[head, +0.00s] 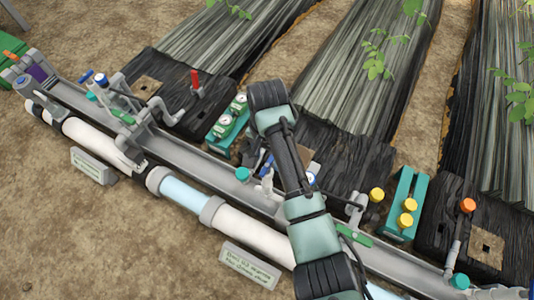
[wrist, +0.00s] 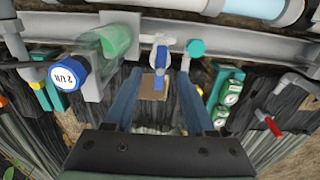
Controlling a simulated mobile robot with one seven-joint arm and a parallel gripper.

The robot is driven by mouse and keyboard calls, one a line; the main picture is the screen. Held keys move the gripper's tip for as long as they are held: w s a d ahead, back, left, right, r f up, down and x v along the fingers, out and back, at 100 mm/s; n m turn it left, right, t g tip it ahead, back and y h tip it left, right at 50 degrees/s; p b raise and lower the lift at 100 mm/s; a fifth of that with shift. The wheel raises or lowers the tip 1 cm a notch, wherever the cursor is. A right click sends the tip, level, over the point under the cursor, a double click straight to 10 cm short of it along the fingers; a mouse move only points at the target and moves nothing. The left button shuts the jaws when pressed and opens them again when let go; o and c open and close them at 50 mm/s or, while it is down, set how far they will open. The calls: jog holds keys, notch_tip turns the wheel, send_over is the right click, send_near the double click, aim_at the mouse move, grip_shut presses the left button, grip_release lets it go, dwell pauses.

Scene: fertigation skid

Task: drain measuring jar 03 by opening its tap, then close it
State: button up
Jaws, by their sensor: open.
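In the wrist view a translucent green measuring jar (wrist: 118,40) lies left of centre; no number is readable on it. To its right is a white tap body (wrist: 160,42) with a blue tap handle (wrist: 160,78) pointing toward me. My gripper (wrist: 157,82) is open, one finger on each side of the blue handle; I cannot tell whether either touches it. In the head view my arm covers the jar, and the white tap body (head: 266,184) shows partly beside it. My fingertips are not clear there.
A blue-and-white dial marked 2 l/h (wrist: 68,73) sits left of the jar. A teal knob (wrist: 196,48) is right of the tap. Green gauges (wrist: 228,98) and a red lever (wrist: 269,125) are farther right. The grey rail (head: 200,150) and white pipe (head: 255,232) run across.

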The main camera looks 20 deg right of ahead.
aim_at(267, 165)
jog(key=shift+f, duration=0.1)
jog(key=shift+f+b, duration=0.85)
jog(key=shift+f, duration=1.4)
grip_shut()
